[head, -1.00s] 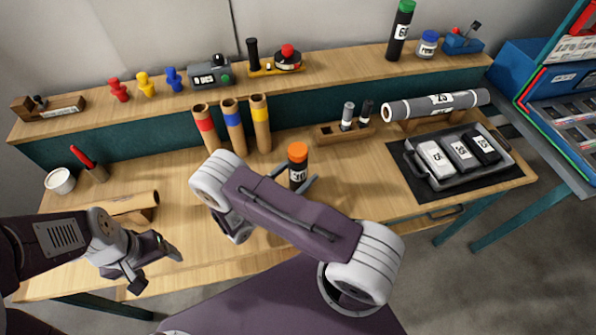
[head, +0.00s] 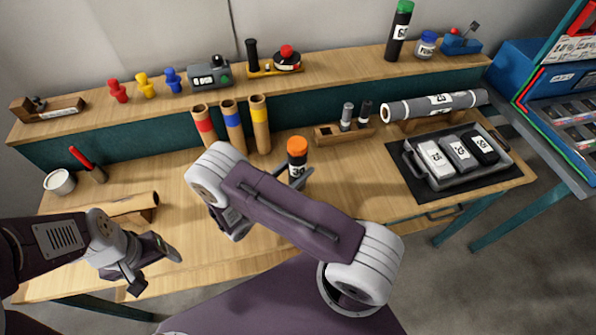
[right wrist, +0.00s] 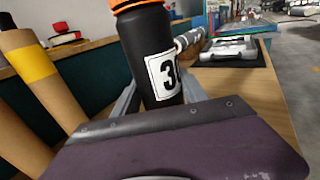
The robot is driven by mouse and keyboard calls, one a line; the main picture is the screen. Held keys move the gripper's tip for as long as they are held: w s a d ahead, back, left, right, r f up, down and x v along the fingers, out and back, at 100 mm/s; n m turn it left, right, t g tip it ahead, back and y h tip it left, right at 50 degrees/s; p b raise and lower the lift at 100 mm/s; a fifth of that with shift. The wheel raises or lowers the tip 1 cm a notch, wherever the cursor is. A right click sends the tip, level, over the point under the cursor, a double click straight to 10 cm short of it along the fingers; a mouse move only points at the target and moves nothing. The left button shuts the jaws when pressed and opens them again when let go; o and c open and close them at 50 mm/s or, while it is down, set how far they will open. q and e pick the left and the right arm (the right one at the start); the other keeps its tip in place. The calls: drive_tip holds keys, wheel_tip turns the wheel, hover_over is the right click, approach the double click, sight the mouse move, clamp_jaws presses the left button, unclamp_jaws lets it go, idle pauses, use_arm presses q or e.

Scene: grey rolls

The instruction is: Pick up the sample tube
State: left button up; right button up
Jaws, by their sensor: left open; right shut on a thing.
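The sample tube is a black cylinder (head: 298,170) with an orange cap and a white label reading 30. It stands about upright over the middle of the bench in the head view. It fills the upper middle of the right wrist view (right wrist: 150,45), tilted in that picture. My right gripper (head: 290,178) is shut on the tube, with its grey fingers on either side. My arm hides the tube's base, so I cannot tell whether it touches the bench. My left gripper (head: 157,271) is open and empty over the bench's front left.
Three cardboard tubes with red, blue and yellow bands (head: 233,125) stand behind, left of the sample tube. A grey roll (head: 412,107) and a tray (head: 443,181) are at right. Bare bench lies between.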

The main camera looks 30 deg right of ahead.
drive_tip(key=shift+r, duration=0.6)
drive_tip(key=shift+s+r, duration=0.2)
drive_tip(key=shift+r, duration=0.1)
drive_tip(key=s+d+r, duration=0.3)
drive_tip(key=s+r, duration=0.3)
drive_tip(key=s, duration=0.5)
drive_tip(key=shift+r, duration=0.35)
drive_tip(key=shift+w, duration=0.1)
